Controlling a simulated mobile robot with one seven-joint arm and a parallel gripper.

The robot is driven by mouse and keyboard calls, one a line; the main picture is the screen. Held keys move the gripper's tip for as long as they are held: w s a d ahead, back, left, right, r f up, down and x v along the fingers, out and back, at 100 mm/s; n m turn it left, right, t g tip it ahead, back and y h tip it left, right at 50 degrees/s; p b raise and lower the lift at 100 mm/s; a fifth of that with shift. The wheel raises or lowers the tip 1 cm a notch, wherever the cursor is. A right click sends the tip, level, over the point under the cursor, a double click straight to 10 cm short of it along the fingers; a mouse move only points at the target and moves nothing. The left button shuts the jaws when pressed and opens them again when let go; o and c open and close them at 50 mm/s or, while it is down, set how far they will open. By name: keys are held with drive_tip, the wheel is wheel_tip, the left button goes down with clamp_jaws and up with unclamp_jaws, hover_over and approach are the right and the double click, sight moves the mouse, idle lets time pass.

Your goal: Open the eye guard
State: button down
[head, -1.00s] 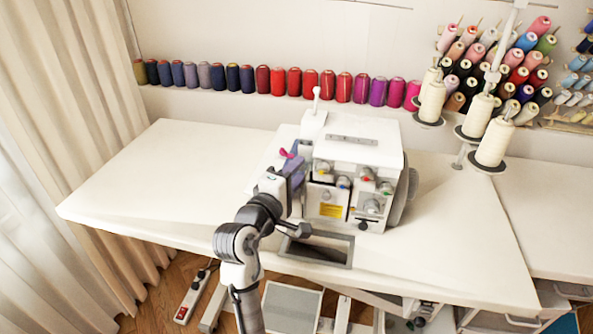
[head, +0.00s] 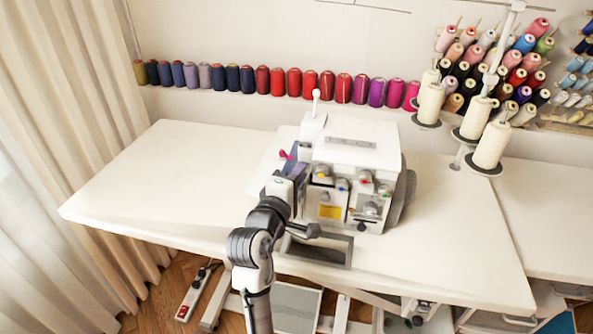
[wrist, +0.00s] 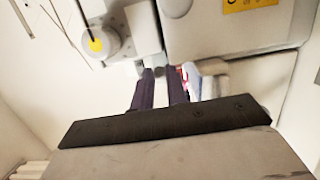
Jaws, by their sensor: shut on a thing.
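The white sewing machine (head: 350,150) stands on the table. My gripper (head: 294,158) reaches to its left front side, by the needle area. In the wrist view my gripper's two dark purple fingers (wrist: 160,78) are close together, their tips at a small grey part under the machine's head. They are shut on this small part, which appears to be the eye guard (wrist: 160,71); its outline is mostly hidden between the tips. A pink piece (head: 285,154) shows just left of the fingers in the head view.
The white table (head: 160,190) is clear to the left of the machine. A grey-framed opening (head: 330,252) lies in front of it. Cream thread cones (head: 491,145) stand at the right, and several coloured spools (head: 293,80) line the wall behind.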

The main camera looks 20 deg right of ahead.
drive_tip(key=shift+s+n+t+y, duration=0.15)
drive_tip(key=shift+n+t+y, duration=0.15)
drive_tip(key=shift+y, duration=0.1)
drive_tip(key=c, duration=1.4)
unclamp_jaws()
drive_tip(key=shift+s, duration=0.1)
